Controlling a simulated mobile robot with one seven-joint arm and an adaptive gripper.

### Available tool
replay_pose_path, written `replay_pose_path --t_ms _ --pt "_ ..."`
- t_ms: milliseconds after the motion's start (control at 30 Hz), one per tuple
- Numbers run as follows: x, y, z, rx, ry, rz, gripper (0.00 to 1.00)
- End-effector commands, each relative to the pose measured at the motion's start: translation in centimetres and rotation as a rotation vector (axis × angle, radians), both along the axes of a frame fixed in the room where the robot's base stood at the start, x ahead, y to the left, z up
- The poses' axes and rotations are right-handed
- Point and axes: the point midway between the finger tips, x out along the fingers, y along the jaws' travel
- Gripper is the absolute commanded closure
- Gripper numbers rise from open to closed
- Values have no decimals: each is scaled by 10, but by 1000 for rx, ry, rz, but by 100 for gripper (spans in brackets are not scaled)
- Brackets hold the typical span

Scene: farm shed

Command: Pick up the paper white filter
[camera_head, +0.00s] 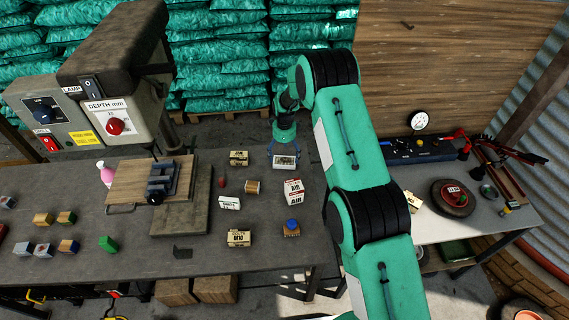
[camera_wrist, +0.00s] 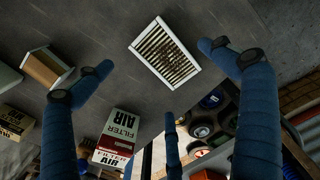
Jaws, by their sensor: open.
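The paper white filter (camera_wrist: 165,53) is a flat white frame with tan pleats, lying on the dark workbench in the wrist view. It also shows in the head view as a small white-edged rectangle (camera_head: 284,163). My gripper (camera_wrist: 156,60) is open, with blue fingers spread to the left and right of the filter and a further finger below it in the picture. None visibly touches it. In the head view my gripper (camera_head: 283,152) hangs over the filter near the bench's right side.
White-and-red air filter boxes (camera_head: 292,191) stand close in front of the filter. A tan-and-white block (camera_wrist: 46,67) lies left of it. More small boxes (camera_head: 239,238) and a drill press (camera_head: 115,115) are further left. The bench's right edge is near.

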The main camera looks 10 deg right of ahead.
Motion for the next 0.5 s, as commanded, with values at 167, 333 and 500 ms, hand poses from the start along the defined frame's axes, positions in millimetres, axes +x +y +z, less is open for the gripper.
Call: replay_pose_path --t_ms 167,333,500 --pt "0 0 -1 0 0 0 5" --pt "0 0 -9 0 1 0 5" --pt "1 0 -25 -1 2 0 5"
